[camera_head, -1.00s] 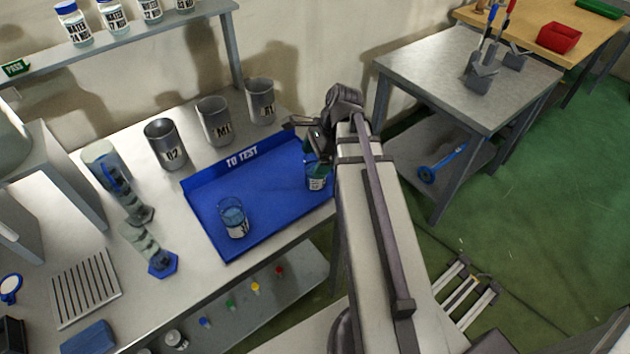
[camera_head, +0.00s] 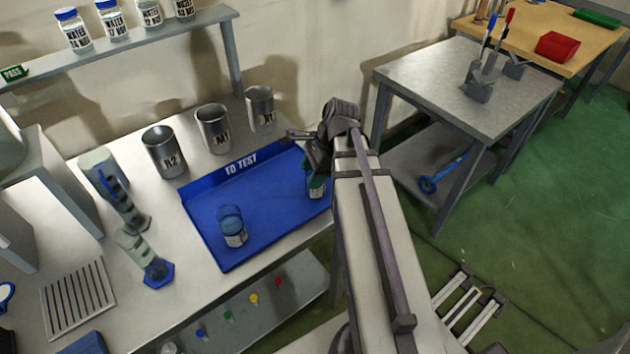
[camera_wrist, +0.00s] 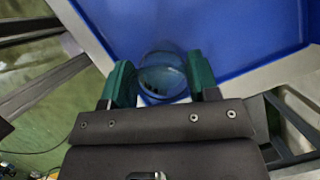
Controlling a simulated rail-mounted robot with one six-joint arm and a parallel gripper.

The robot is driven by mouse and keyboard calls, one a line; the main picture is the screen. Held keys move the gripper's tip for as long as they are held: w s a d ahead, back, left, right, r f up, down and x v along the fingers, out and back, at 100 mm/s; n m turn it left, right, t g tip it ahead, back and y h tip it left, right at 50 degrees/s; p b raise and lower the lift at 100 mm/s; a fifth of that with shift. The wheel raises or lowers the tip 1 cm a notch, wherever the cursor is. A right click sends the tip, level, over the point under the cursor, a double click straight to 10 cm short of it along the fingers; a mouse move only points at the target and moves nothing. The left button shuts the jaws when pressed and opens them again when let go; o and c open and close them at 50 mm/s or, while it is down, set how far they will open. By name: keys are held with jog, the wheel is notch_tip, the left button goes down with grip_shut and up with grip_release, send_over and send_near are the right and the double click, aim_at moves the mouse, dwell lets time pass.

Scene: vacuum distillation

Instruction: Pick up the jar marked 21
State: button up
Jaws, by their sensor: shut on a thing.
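A small glass jar (camera_wrist: 162,76) with bluish contents is between the green fingers of my gripper (camera_wrist: 161,82) in the wrist view. The fingers are shut on its sides. In the head view my gripper (camera_head: 316,178) is at the right end of the blue "TO TEST" tray (camera_head: 270,198), and the held jar is mostly hidden behind the fingers. Its label cannot be read. I cannot tell whether it touches the tray floor. A second jar (camera_head: 232,226) with blue contents and a white label stands upright near the tray's front left; its number is too small to read.
Metal cups, including R2 (camera_head: 164,152), M1 (camera_head: 213,128) and R1 (camera_head: 260,108), stand behind the tray. A shelf (camera_head: 120,50) with several water jars is above. The tray's middle is clear. A grey side table (camera_head: 430,80) stands to the right.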

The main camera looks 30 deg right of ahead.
jog(key=shift+r, duration=0.1)
notch_tip(320, 180, up, 10)
jog(key=p, duration=1)
jog(key=shift+d, duration=0.1)
